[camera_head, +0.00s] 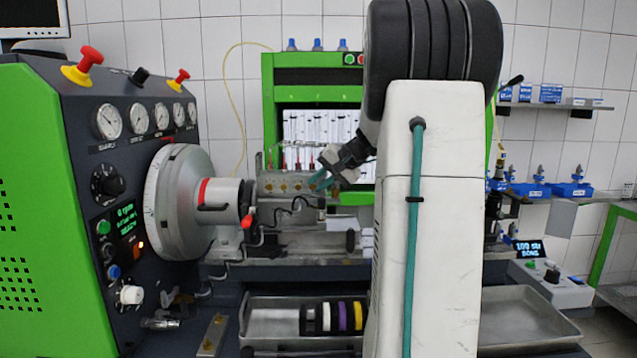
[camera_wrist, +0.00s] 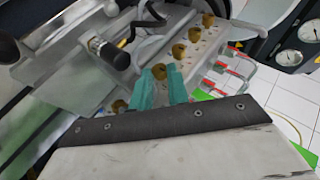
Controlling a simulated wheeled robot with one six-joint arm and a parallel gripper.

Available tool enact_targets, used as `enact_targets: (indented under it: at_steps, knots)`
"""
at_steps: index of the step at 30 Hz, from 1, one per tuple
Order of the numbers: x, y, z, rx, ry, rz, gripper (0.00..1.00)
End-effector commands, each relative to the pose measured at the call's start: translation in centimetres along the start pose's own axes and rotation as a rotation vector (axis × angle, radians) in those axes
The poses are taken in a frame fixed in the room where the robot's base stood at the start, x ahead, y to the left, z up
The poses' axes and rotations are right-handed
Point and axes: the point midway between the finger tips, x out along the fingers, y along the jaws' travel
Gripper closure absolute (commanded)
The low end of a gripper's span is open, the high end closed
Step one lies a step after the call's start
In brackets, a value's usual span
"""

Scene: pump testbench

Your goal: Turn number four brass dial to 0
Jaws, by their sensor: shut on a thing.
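A row of several brass dials runs along a grey metal block (camera_head: 270,178) in the middle of the bench. In the wrist view the dials run diagonally, with free ones (camera_wrist: 178,51) beyond my gripper and another (camera_wrist: 118,106) to its left. My gripper (camera_wrist: 159,82) has its teal fingers on either side of one brass dial (camera_wrist: 158,71) and is shut on it. In the head view my gripper (camera_head: 319,181) reaches the right end of the row and hides that dial. No dial numbers or scale marks are readable, so I cannot tell its setting.
A black-tipped cylinder (camera_wrist: 108,52) and cables lie beside the block. Red-tipped fittings (camera_wrist: 230,68) line its other side. A large grey round drum (camera_head: 180,202) stands left of it. A tray (camera_head: 270,315) with coloured rings sits below.

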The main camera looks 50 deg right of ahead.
Motion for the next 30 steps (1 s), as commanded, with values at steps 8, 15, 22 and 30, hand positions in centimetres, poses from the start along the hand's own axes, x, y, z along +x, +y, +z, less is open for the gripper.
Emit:
enact_targets:
  at_steps: [8,15,22,30]
  knots:
    - [0.0,0.0,0.0,0.001,-0.001,-0.002,1.0]
    - [0.0,0.0,0.0,0.001,-0.001,-0.001,0.74]
    - [-0.6,0.0,0.0,0.0,0.001,-0.001,0.74]
    - [-5.1,0.0,-0.1,0.001,0.004,-0.001,0.74]
